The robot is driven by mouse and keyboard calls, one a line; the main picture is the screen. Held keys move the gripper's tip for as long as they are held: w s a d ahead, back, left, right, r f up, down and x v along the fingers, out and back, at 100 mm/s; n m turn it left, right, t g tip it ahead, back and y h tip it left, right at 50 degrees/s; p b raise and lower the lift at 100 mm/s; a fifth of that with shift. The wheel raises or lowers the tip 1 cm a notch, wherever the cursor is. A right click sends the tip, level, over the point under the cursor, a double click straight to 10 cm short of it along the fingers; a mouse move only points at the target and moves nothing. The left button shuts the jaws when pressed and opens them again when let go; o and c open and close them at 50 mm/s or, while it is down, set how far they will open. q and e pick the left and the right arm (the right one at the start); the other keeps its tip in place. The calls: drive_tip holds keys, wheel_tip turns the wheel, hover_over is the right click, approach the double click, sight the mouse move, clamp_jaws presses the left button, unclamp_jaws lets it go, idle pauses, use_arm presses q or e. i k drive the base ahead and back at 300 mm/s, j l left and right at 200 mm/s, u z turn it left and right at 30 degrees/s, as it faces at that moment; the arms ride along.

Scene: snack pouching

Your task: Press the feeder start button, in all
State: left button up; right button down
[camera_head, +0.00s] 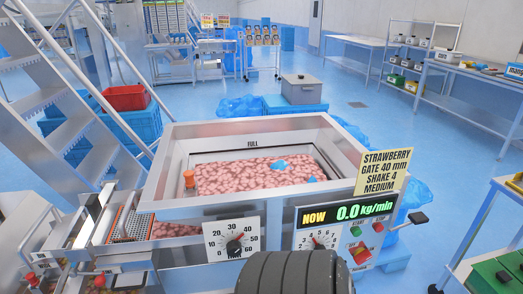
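The feeder (160,210) is a steel hopper full of pink pieces, with a few blue bits on top. Its front panel holds a green button (355,230) at the right, below a small label that is hard to read. A red button (378,226) sits right of it, and another red control (360,254) lies below. The display (347,212) reads NOW 0.0 kg/min. A yellow card (382,172) reads STRAWBERRY, GATE 40 mm, SHAKE 4, MEDIUM. The left dial (232,240) is marked up to 60; the right dial (316,241) is partly hidden. Neither gripper shows.
A dark ribbed body (295,273) fills the bottom middle and covers the panel's lower edge. A black-ended lever (418,218) sticks out right of the panel. Metal stairs (60,100) stand at left. A bench (490,240) with green items stands at right. Blue floor is open between.

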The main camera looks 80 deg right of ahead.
sight(357, 232)
drive_tip(key=z, duration=3.05)
